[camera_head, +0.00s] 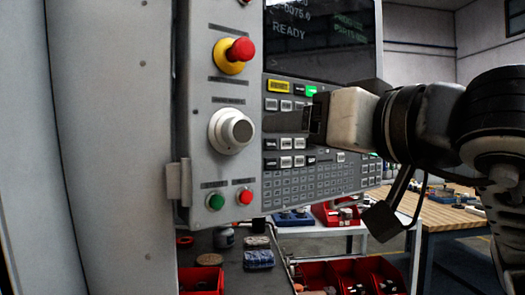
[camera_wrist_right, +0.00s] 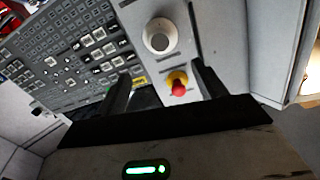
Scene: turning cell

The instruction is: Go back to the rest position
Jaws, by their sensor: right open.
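My right gripper (camera_head: 290,122) comes in from the right in the head view. Its fingers are at the control panel (camera_head: 195,120), pointing left near the silver round knob (camera_head: 231,131). In the right wrist view my right gripper (camera_wrist_right: 160,85) shows two black fingers spread apart with nothing between them. The knob (camera_wrist_right: 160,36) and the red emergency stop button (camera_wrist_right: 178,84) lie ahead of the fingers. I cannot tell whether a finger touches the panel. My left gripper is not in view.
The emergency stop (camera_head: 238,52) sits above the knob. Green (camera_head: 216,202) and red (camera_head: 245,196) buttons are below. The keypad (camera_head: 320,175) and screen (camera_head: 320,40) are close to my right arm. Red bins (camera_head: 355,275) and a wooden table (camera_head: 450,215) stand behind.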

